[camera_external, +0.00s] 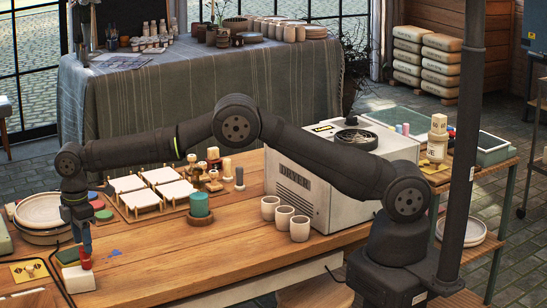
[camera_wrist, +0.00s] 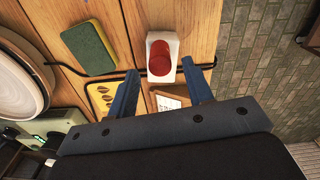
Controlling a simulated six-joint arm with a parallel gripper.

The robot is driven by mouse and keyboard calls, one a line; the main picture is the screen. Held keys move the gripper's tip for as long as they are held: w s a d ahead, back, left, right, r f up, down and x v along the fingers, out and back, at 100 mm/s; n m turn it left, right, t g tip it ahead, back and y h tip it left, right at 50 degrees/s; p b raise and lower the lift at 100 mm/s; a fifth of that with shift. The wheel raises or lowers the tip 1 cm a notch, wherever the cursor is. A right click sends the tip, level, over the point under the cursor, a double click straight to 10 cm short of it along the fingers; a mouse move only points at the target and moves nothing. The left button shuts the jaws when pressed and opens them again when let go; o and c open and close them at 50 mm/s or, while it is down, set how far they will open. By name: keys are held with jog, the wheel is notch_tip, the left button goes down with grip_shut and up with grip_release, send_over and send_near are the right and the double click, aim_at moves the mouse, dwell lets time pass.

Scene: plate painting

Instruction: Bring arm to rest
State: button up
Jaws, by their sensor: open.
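Stacked plates (camera_external: 40,212) and a green-yellow sponge (camera_wrist: 88,48) lie near my gripper.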

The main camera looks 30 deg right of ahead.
aim_at(85, 255)
notch_tip(85, 255, down, 5)
jog(key=shift+f, duration=0.15)
notch_tip(85, 255, up, 3)
jog(key=shift+f, duration=0.15)
jog(key=shift+r, duration=0.6)
